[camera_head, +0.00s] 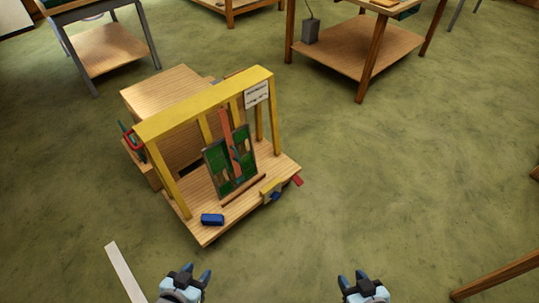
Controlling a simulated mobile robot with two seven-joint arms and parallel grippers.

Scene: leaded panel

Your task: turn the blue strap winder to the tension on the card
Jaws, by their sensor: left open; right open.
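A small blue part (276,196), which may be the blue strap winder, sits at the front right edge of a wooden stand, beside a yellow bracket (269,188). It is too small to read any setting. A white card (256,96) with dark marks hangs at the upper right of the yellow frame (208,103); its marks are not legible. A green leaded panel (219,173) stands leaning inside the frame, with a red strap (227,130) in front. My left gripper (196,273) and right gripper (352,278) are open and empty at the bottom, apart from the stand.
A blue block (212,220) lies on the stand's front left corner. A red part (298,181) juts from the right edge. A red and green item (135,142) hangs at the left. Tables stand behind; a pale strip (126,273) lies lower left. Floor right of the stand is clear.

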